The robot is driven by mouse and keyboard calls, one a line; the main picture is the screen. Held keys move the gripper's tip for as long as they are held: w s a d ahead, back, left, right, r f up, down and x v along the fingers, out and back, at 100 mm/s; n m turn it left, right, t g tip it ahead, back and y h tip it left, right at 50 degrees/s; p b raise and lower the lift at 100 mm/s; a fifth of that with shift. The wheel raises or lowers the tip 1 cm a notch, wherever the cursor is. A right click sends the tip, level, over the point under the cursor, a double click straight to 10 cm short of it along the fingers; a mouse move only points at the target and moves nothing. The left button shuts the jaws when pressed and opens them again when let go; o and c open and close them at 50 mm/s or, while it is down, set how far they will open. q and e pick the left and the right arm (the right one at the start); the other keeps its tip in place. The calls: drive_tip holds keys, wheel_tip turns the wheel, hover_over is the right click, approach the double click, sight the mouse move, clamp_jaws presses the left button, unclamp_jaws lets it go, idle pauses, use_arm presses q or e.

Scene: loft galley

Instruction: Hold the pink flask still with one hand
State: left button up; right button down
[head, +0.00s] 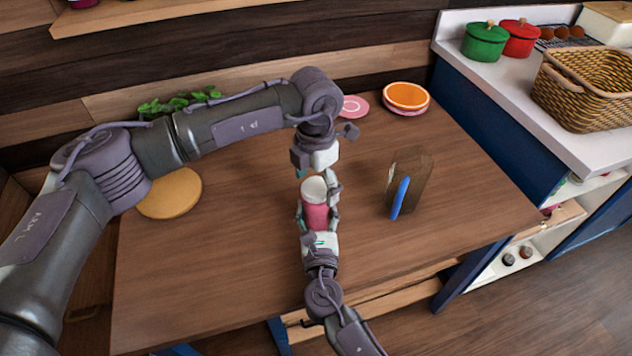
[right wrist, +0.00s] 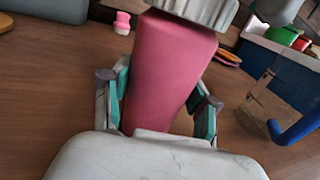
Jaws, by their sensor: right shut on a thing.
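The pink flask (head: 315,215) stands upright on the wooden table, with a pale ridged cap (head: 313,188) on top. My right gripper (head: 318,218) is shut on its pink body, one finger on each side. In the right wrist view the flask (right wrist: 170,72) fills the space between the teal finger pads, and its grey cap (right wrist: 205,10) is cut off by the top edge. My left gripper (head: 316,174) points down just above the cap, its fingers apart. Whether a finger touches the cap is hard to tell.
A clear jug (head: 418,178) with a blue handle stands right of the flask. A round wooden board (head: 172,196) lies at left. The table front is clear.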

use_arm(q)
wheel_tip(320, 180, up, 12)
idle(0.6)
use_arm(e)
drive_tip(key=shift+c, duration=1.2)
unclamp_jaws()
drive_tip(key=shift+s, duration=0.1)
drive_tip(key=s, duration=1.2)
drive_tip(key=shift+d, duration=0.4)
drive_tip(key=shift+w, duration=0.1)
